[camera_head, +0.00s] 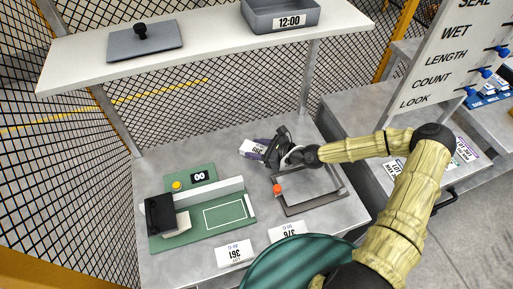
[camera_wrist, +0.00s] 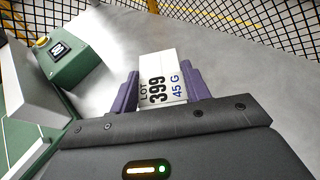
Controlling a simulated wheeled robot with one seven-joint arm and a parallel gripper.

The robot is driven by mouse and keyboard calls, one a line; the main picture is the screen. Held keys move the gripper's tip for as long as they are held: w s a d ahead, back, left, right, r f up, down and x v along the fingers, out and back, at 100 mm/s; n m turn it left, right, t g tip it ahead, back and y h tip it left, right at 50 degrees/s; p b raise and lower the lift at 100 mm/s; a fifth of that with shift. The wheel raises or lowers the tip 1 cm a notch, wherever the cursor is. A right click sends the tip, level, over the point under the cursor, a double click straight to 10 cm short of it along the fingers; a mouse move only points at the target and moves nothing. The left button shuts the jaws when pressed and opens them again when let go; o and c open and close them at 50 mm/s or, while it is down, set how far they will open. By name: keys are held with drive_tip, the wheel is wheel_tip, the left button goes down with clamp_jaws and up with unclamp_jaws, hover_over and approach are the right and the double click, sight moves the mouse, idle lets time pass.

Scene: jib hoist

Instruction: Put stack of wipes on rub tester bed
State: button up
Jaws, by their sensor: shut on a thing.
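My gripper (camera_head: 266,152) is shut on a white stack of wipes (camera_head: 250,148), above or near the grey table behind the rub tester; I cannot tell if it touches the table. The green rub tester (camera_head: 184,213) stands to the left of the gripper, with a black block, a yellow button and a "00" display. Its bed, a white-outlined rectangle (camera_head: 225,217), is bare. The tester also shows in the wrist view (camera_wrist: 72,62).
White packs labelled 361 (camera_head: 234,253) and 376 (camera_head: 288,232) lie at the table's front. A grey frame with a red knob (camera_head: 314,209) lies to the right. A shelf (camera_head: 205,40) with a lidded plate and grey bin (camera_head: 280,20) overhangs behind. Mesh fencing stands left.

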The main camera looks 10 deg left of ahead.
drive_tip(key=shift+f, duration=0.15)
drive_tip(key=o, duration=1)
drive_tip(key=shift+r, duration=0.3)
drive_tip(key=shift+s+d, duration=0.1)
drive_tip(key=shift+d, duration=0.1)
drive_tip(key=b+v, duration=0.1)
drive_tip(key=v, duration=1)
drive_tip(key=shift+s+d+r, duration=0.1)
drive_tip(key=shift+s+d, duration=0.1)
drive_tip(key=shift+d, duration=0.05)
